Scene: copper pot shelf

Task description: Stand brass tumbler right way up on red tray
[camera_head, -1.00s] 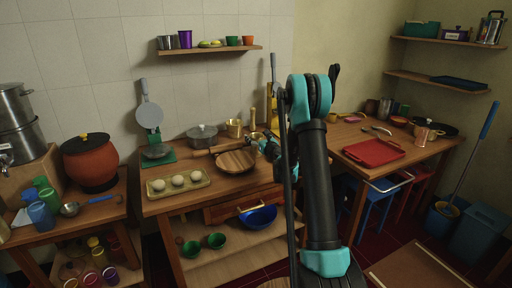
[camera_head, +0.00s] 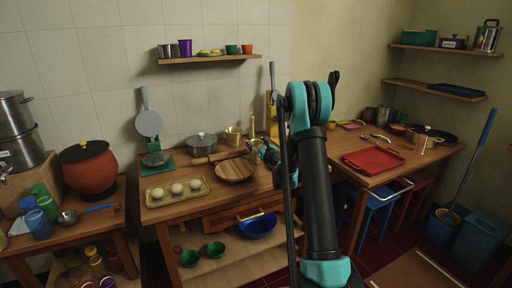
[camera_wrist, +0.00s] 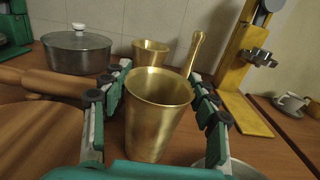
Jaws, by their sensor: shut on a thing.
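The brass tumbler (camera_wrist: 156,110) stands between my gripper's fingers in the wrist view, mouth up and slightly tilted in the picture. My gripper (camera_wrist: 157,100) is shut on it, with green, dark-padded fingers on either side. Its base is partly hidden, so I cannot tell if it touches the wooden counter. In the head view my gripper (camera_head: 262,150) is over the right end of the middle counter, mostly behind my arm, and the tumbler is not clear there. The red tray (camera_head: 373,158) lies on the right-hand table, its visible surface empty.
A brass mortar (camera_wrist: 150,52) with a pestle stands behind the tumbler. A lidded pot (camera_wrist: 77,52) and rolling pin (camera_wrist: 45,82) are left; a yellow stand (camera_wrist: 240,75) is right.

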